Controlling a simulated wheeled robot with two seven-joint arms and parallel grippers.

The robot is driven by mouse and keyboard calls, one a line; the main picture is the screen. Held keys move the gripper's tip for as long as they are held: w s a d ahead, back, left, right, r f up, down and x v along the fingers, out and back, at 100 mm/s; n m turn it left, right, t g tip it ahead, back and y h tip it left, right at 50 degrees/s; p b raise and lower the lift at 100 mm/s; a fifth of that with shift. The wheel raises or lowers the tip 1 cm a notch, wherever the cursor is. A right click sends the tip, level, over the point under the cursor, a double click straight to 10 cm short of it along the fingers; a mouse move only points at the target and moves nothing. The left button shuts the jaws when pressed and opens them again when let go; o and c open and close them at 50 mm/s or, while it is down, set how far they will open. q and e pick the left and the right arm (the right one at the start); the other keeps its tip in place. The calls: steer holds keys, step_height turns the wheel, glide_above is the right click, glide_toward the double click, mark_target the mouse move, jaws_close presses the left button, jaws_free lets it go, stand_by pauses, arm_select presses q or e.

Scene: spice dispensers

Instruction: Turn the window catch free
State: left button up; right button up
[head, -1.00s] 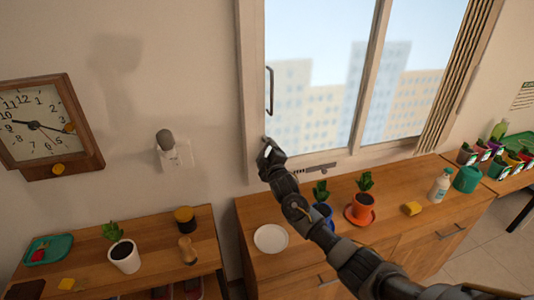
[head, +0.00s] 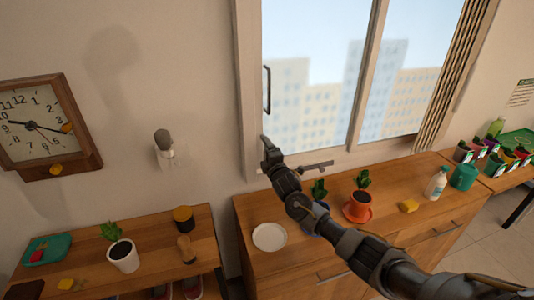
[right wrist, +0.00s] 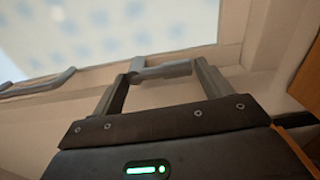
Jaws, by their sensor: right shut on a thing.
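The window (head: 320,75) has a pale frame and a long dark upright handle (head: 267,90) on its left side. My right gripper (head: 264,140) is at the lower left of the frame, below that handle. In the right wrist view my right gripper (right wrist: 165,82) has its two fingers closed on a short grey bar, which looks like the window catch (right wrist: 163,71). The long handle also shows at the left in that view (right wrist: 38,85). In the head view the gripper hides the catch. My left gripper is not in view.
A thin metal bar (head: 315,167) lies along the lower window frame. A clock (head: 45,125) hangs at the left.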

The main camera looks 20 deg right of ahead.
steer(key=shift+f, duration=0.15)
steer(key=o, duration=1.3)
steer(key=shift+s, duration=0.1)
steer(key=s, duration=0.3)
steer(key=s+b, duration=0.1)
steer(key=s, duration=0.3)
steer(key=s+b, duration=0.1)
steer(key=s, duration=0.2)
steer(key=shift+s+a, duration=0.3)
